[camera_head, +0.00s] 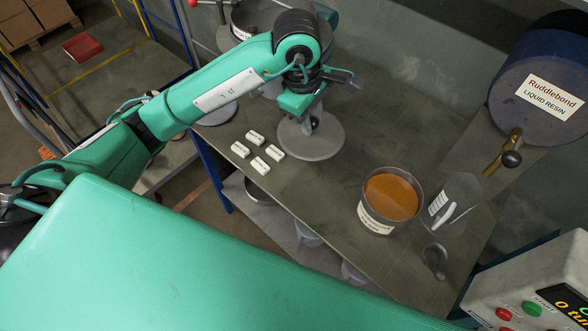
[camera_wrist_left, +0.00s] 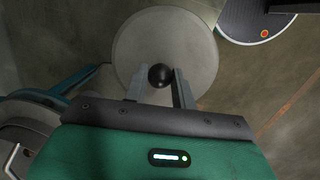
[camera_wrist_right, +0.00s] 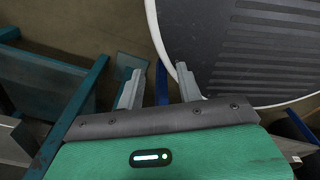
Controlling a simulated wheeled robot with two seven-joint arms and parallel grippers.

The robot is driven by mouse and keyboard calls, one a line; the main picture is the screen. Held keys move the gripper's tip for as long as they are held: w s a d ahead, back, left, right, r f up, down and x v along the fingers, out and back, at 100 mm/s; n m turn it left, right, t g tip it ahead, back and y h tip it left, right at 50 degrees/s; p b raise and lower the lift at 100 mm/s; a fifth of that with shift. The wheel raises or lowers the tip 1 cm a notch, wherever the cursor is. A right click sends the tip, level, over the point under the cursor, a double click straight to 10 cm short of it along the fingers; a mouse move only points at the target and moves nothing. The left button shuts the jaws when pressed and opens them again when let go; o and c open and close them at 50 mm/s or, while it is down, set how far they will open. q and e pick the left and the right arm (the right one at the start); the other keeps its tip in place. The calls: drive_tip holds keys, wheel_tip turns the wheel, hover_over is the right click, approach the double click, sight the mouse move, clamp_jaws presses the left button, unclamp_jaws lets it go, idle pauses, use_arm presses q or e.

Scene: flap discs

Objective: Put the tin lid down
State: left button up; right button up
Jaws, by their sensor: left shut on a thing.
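The tin lid (camera_head: 318,146) is a flat grey disc with a black ball knob, over the bench top; it also shows in the left wrist view (camera_wrist_left: 192,45). My left gripper (camera_head: 313,117) is above it with its fingers on either side of the knob (camera_wrist_left: 160,75), shut on it. I cannot tell whether the lid touches the bench. An open tin of orange-brown resin (camera_head: 391,197) stands to the right on the bench. My right gripper (camera_wrist_right: 158,77) shows only in its wrist view, fingers apart and empty, near a dark ribbed round plate (camera_wrist_right: 250,45).
Several small white labelled blocks (camera_head: 257,150) lie left of the lid. A clear beaker (camera_head: 455,200) stands beside the tin, under a blue resin drum (camera_head: 545,85) with a brass tap. A control box (camera_head: 530,290) is at lower right. The bench between lid and tin is clear.

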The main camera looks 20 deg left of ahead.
use_arm(q)
wheel_tip(320, 180, down, 19)
drive_tip(key=p, duration=0.5)
drive_tip(key=shift+s, duration=0.1)
drive_tip(key=shift+f, duration=0.4)
drive_tip(key=shift+f, duration=0.1)
drive_tip(key=shift+f, duration=0.15)
drive_tip(key=o, duration=1)
drive_tip(key=shift+d, duration=0.1)
drive_tip(key=shift+o, duration=0.2)
